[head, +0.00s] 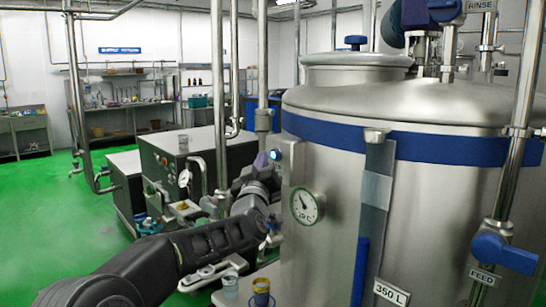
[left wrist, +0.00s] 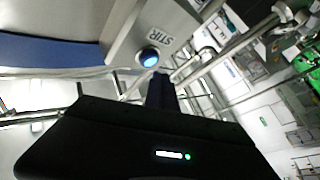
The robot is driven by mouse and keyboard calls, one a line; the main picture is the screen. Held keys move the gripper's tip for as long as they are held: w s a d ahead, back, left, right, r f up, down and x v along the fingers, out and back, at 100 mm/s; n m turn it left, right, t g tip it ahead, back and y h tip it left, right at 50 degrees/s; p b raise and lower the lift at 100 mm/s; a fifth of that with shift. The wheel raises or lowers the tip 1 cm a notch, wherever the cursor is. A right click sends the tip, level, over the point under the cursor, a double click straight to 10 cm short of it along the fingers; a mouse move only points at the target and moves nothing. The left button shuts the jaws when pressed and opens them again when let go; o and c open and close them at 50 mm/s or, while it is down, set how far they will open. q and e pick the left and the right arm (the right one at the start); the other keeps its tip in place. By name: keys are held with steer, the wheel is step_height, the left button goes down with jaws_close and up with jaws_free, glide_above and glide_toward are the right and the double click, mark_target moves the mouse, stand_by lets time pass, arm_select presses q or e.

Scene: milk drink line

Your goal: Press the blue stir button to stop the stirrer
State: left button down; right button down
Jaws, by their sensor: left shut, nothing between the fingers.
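The blue stir button (head: 275,154) sits on a grey box on the left side of the steel tank (head: 420,200). In the left wrist view the button (left wrist: 149,58) has a bright blue-white face, next to the word STIR. My left arm reaches in from the lower left. My left gripper (head: 262,160) is shut and empty, with its tip close to the left of the button. In the left wrist view the shut fingers (left wrist: 161,90) point towards the button from just below it. I cannot tell whether they touch it. My right gripper is out of view.
A dial gauge (head: 306,207) and a sight tube (head: 372,200) are on the tank front. A blue FEED valve handle (head: 503,252) is at the right. Green floor is open at left.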

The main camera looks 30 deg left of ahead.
arm_select(q)
steer(key=shift+w, duration=0.1)
stand_by(0.3)
steer(key=shift+w+d, duration=0.15)
steer(key=shift+w, duration=0.2)
steer(key=shift+w+d, duration=0.15)
steer(key=shift+w, duration=0.25)
stand_by(0.7)
steer(key=shift+s+a+b, duration=0.25)
steer(key=shift+s+b, duration=0.5)
steer(key=shift+s, duration=0.1)
